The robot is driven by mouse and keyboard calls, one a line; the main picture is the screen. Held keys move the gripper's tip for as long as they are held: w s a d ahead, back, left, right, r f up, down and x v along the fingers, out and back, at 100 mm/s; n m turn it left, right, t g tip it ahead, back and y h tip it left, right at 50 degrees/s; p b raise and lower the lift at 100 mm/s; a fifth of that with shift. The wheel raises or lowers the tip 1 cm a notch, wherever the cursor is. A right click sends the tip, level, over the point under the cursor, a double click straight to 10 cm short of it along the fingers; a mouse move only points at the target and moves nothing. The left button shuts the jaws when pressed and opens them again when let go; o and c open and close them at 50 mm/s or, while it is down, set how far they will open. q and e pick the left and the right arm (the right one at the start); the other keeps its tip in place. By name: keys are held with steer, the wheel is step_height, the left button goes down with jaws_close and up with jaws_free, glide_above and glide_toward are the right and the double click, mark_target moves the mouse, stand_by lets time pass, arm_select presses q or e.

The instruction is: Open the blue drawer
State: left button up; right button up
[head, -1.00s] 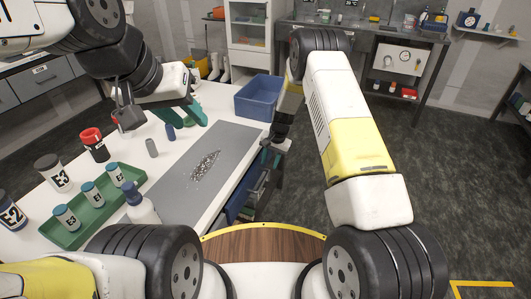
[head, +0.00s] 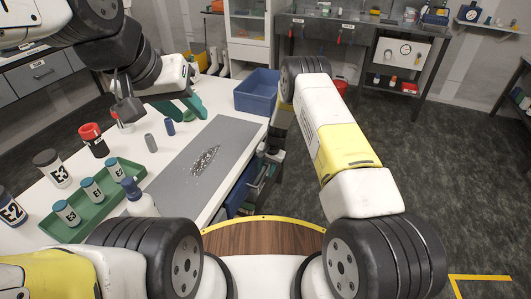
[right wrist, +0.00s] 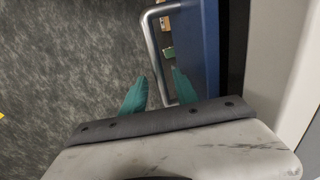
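The blue drawer (head: 238,192) is under the near edge of the white bench, partly hidden by my right arm. In the right wrist view its blue front (right wrist: 199,45) runs along the right, with a metal bar handle (right wrist: 153,42) standing off it. My right gripper (right wrist: 159,88) is at one end of the handle, its teal fingers apart on either side of the bar, with gaps visible. In the head view this gripper (head: 262,178) is low beside the bench. I cannot tell whether the drawer is ajar. My left gripper (head: 183,107) is open and empty above the bench.
Open floor (head: 420,165) lies to the right.

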jaws_close()
stand_by(1.3)
